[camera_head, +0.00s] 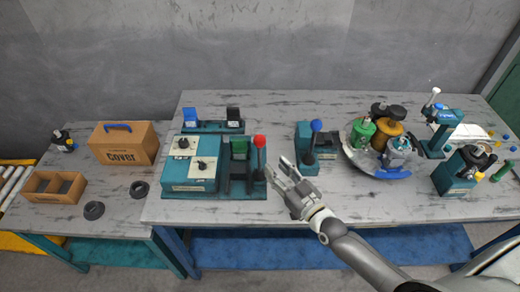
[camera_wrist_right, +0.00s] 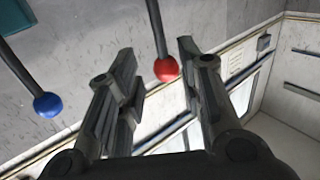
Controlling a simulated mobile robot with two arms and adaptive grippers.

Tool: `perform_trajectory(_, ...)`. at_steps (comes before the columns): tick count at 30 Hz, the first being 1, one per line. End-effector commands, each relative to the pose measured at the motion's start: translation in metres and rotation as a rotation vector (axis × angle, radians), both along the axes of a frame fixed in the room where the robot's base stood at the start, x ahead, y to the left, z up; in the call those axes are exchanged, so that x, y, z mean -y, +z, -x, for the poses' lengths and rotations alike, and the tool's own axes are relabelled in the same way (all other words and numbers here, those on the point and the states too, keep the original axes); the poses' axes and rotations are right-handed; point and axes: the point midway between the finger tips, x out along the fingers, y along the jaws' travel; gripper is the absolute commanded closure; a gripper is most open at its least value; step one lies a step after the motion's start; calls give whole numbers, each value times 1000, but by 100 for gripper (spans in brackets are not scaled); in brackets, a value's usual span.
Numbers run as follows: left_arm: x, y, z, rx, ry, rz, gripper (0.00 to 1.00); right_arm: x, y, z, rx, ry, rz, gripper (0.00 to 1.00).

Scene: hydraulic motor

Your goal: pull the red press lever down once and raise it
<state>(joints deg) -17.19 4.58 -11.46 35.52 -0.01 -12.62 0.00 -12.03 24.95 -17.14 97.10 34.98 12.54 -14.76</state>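The red press lever (camera_head: 259,143) stands upright on the right side of the teal press unit (camera_head: 237,178), with a red ball at its top. My right gripper (camera_head: 284,172) is open just to the right of the lever and a little nearer the table's front edge. In the right wrist view the red ball (camera_wrist_right: 166,70) shows on its dark rod between the two open fingers (camera_wrist_right: 155,75), beyond their tips or near them; I see no clear contact. My left gripper is not in view.
A blue-knobbed lever (camera_head: 316,126) stands on another teal unit to the right; its ball also shows in the right wrist view (camera_wrist_right: 47,104). A round tray (camera_head: 352,157) with several parts is further right. A cardboard Cover box (camera_head: 123,143) stands on the left table.

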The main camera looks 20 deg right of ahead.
Motion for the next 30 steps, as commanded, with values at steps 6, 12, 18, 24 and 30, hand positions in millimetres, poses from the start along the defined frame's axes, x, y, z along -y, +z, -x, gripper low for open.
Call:
perform_trajectory(6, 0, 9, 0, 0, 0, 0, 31, -10, 3, -34, 2, 0, 0, 65)
perform_trajectory(12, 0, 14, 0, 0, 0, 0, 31, -19, 3, -64, 2, 0, -2, 65)
perform_trajectory(18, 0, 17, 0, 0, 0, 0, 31, -25, 1, -84, -1, 1, 0, 65)
perform_trajectory(24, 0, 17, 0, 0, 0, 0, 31, -27, 1, -92, -1, 1, 0, 65)
perform_trajectory(30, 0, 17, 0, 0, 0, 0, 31, -27, 0, -92, -1, 1, 0, 65)
